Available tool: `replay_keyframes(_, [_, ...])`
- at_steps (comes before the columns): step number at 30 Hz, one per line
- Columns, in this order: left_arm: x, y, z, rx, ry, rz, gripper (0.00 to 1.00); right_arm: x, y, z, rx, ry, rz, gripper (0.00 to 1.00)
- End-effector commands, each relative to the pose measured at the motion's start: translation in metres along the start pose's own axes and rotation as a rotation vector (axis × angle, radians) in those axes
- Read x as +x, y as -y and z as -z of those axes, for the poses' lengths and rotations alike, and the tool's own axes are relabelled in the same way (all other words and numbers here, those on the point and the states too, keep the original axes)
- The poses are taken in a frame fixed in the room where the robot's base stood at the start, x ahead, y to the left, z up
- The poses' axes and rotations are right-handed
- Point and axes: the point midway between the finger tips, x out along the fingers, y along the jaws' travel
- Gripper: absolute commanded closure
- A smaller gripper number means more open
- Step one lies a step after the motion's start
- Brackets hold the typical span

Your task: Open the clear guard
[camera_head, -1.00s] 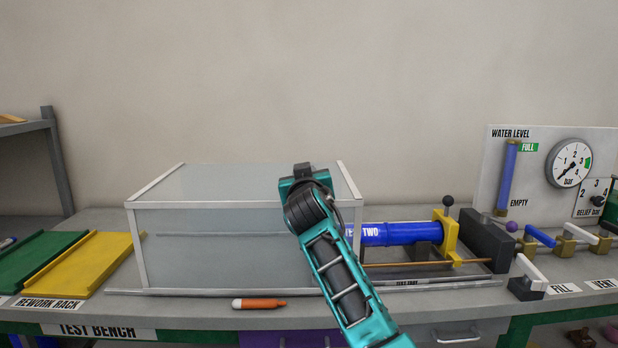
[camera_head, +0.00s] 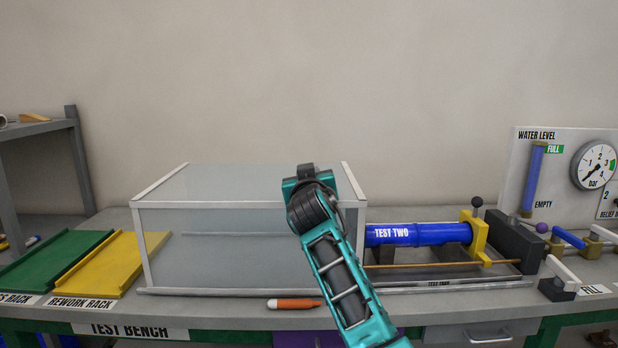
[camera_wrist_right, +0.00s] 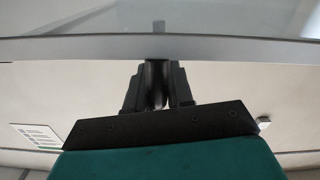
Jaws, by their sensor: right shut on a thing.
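The clear guard (camera_head: 235,235) is a see-through box with a white frame on the test bench. It covers the left part of the bench's test area. A blue pipe (camera_head: 415,234) marked TEST TWO sticks out to the right of the guard. My right arm reaches over the guard's right end, and its wrist hides what the fingers hold in the head view. In the right wrist view my right gripper (camera_wrist_right: 158,75) is shut on a dark grip (camera_wrist_right: 157,70) just at the guard's white frame bar (camera_wrist_right: 80,48). My left gripper is not in view.
A yellow rack (camera_head: 115,265) and a green rack (camera_head: 55,258) lie left of the guard. An orange marker (camera_head: 294,304) lies at the bench's front edge. A yellow clamp (camera_head: 479,238), dark block (camera_head: 513,246) and gauge board (camera_head: 545,185) stand right.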

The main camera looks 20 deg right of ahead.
Motion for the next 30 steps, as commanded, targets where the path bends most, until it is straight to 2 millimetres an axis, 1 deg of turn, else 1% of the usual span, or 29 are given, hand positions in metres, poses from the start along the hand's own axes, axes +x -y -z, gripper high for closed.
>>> replay_keyframes(1, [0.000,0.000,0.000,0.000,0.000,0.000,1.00,0.000,-0.002,0.007,0.000,-0.015,-0.002,1.00])
replay_keyframes(6, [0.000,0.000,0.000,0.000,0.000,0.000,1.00,0.000,-0.002,0.007,0.001,-0.015,-0.002,1.00])
replay_keyframes(7, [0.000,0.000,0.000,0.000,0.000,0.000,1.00,0.000,-0.002,0.007,0.001,-0.015,-0.002,0.75])
replay_keyframes(12, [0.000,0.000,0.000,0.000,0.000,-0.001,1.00,0.000,-0.002,0.004,0.001,-0.010,-0.002,0.59])
replay_keyframes(13, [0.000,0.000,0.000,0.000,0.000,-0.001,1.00,0.000,-0.001,0.004,0.001,-0.009,-0.001,0.58])
replay_keyframes(20, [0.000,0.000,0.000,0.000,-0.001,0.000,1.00,0.000,-0.001,0.002,0.001,-0.004,-0.001,0.58])
replay_keyframes(23, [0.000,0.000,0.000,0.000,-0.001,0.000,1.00,-0.004,0.000,0.001,0.002,-0.004,0.000,0.58])
replay_keyframes(26, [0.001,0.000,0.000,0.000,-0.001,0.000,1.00,-0.012,0.000,0.001,0.002,-0.005,0.001,0.58])
replay_keyframes(30, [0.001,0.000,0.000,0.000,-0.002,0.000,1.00,-0.032,0.000,0.000,0.003,-0.004,0.001,0.58])
